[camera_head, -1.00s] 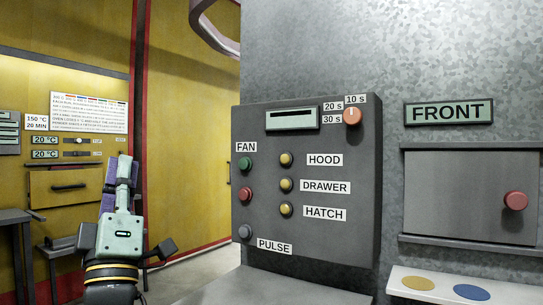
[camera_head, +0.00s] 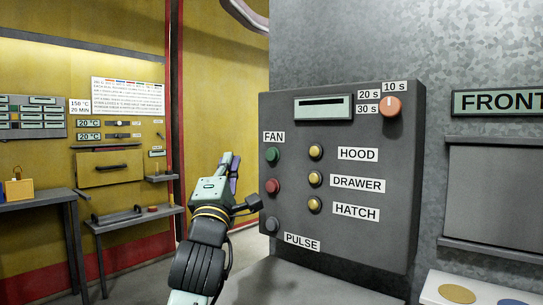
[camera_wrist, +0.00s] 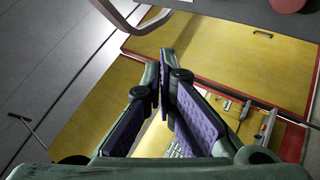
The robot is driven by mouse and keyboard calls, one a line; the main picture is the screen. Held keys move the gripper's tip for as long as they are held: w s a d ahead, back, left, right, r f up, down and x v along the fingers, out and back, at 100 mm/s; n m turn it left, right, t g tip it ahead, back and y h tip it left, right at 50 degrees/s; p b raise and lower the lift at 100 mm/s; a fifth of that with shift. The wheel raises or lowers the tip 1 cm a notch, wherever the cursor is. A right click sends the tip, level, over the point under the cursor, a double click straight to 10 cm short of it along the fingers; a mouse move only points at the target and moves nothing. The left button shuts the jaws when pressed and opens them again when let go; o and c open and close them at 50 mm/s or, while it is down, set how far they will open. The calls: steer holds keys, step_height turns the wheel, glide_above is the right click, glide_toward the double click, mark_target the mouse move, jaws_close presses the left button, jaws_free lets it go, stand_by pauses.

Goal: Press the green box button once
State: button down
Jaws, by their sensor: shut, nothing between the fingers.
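The green button (camera_head: 272,155) sits on the left side of the grey control box (camera_head: 340,250), under the FAN label (camera_head: 273,137) and above a red button (camera_head: 272,186). My gripper (camera_head: 231,160) is to the left of the box, apart from it in the picture, with its fingers pointing up at about the green button's height. How far it is from the panel in depth I cannot tell. In the wrist view the purple-padded fingers (camera_wrist: 163,70) come together at their tips, with nothing between them. I do not make out the green button in the wrist view.
The box also carries yellow HOOD (camera_head: 316,152), DRAWER (camera_head: 315,178) and HATCH (camera_head: 315,205) buttons, a grey PULSE button (camera_head: 271,225) and an orange dial (camera_head: 391,107). A yellow wall with shelves (camera_head: 133,218) and a table (camera_head: 35,200) stands at the left.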

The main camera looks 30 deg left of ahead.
steer(key=w, duration=0.8)
steer(key=shift+w+d+p, duration=0.35)
steer(key=shift+w+p, duration=0.05)
steer(key=shift+p, duration=0.05)
steer(key=shift+w+r, duration=0.1)
steer(key=shift+w, duration=0.1)
stand_by(1.0)
steer(key=shift+w, duration=0.2)
steer(key=shift+w+d+p, duration=0.1)
steer(key=shift+w+p, duration=0.2)
steer(key=shift+w, duration=0.15)
stand_by(0.7)
steer(key=shift+s, duration=0.85)
steer(key=shift+s, duration=0.1)
steer(key=s, duration=0.4)
steer(key=shift+s+a+b, duration=0.25)
steer(key=shift+s+b, duration=0.15)
